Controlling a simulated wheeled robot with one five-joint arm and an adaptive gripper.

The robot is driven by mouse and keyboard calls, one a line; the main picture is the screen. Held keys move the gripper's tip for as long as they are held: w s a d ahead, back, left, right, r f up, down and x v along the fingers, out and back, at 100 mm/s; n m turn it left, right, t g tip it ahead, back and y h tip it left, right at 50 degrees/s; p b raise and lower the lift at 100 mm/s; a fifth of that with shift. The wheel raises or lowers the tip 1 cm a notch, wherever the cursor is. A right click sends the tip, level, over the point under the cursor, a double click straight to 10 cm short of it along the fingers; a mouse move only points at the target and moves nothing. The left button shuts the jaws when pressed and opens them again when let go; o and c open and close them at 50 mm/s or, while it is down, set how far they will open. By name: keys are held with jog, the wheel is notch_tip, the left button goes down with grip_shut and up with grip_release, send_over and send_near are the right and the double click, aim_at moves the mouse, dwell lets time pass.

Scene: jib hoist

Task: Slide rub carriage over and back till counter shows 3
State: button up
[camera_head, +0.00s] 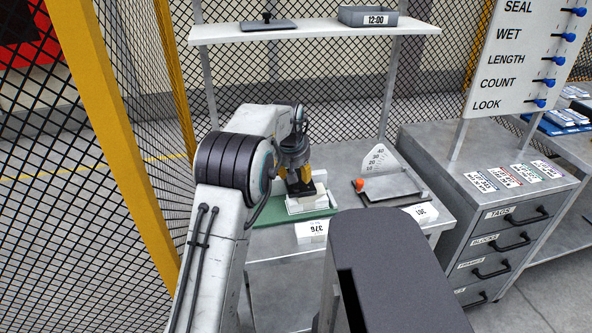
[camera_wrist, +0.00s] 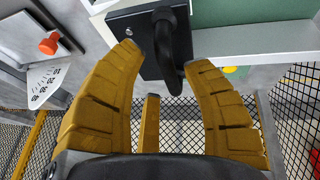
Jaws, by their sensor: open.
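My gripper (camera_head: 298,186) is over the bench, pointing down at a pale block with a dark top (camera_head: 306,203) on a green strip (camera_head: 268,220). In the wrist view my yellow fingers (camera_wrist: 165,58) are apart, on either side of a black handle (camera_wrist: 170,75) on a dark plate (camera_wrist: 128,22), which looks like the rub carriage. I cannot tell whether the fingers touch the handle. The green surface also shows in the wrist view (camera_wrist: 245,10). A white label (camera_head: 312,231) at the bench's front edge bears digits that look upside down; I cannot tell whether it is the counter.
A tray (camera_head: 395,187) with an orange knob (camera_head: 360,184) and a dial (camera_head: 380,158) stands to the right. A shelf (camera_head: 320,30) hangs above. A drawer cabinet (camera_head: 505,235) stands farther right. A mesh fence with a yellow post (camera_head: 120,150) is close on the left.

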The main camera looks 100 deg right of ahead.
jog(key=shift+w+r, duration=0.1)
jog(key=shift+r, duration=0.05)
jog(key=shift+r, duration=0.4)
jog(key=v, duration=1.1)
jog(key=shift+a, duration=0.1)
